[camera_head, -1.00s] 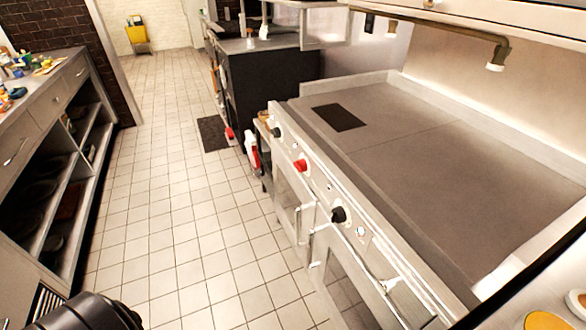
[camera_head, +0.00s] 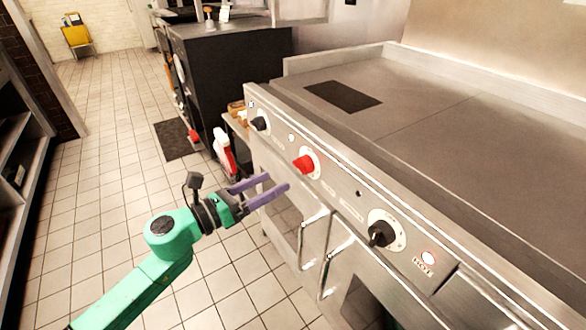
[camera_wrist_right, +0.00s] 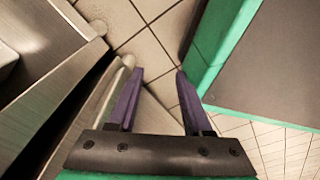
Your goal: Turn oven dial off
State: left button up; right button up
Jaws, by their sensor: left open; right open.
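The oven front panel carries a red dial (camera_head: 303,164) at its middle, a black dial (camera_head: 261,124) at the far end and a larger black dial (camera_head: 382,233) at the near end. My left gripper (camera_head: 272,188) is open and empty. In the head view its purple fingers appear just below and left of the red dial, in front of the oven front; I see no contact with any dial. My right gripper (camera_wrist_right: 155,72) is open and empty in the right wrist view, over the tiled floor. It is not in the head view.
The flat griddle top (camera_head: 440,120) lies above the panel. Oven door handles (camera_head: 314,226) stick out below the dials. A dark cabinet (camera_head: 235,70) and a red-and-white bottle (camera_head: 224,152) stand beyond the oven. The tiled floor (camera_head: 110,190) at left is open.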

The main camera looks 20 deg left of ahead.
aim_at(298, 169)
pick_arm(q)
jog(key=p+x, duration=0.1)
jog(key=x, duration=0.5)
jog(key=shift+w+d+r, duration=0.1)
jog(key=shift+w+r, duration=0.05)
jog(key=shift+w, duration=0.1)
jog(key=shift+w+d, duration=0.35)
jog(key=shift+w, duration=0.1)
jog(key=c, duration=1.3)
pick_arm(e)
jog(key=s, duration=0.3)
jog(key=shift+d+f, duration=0.25)
jog(key=shift+d, duration=0.1)
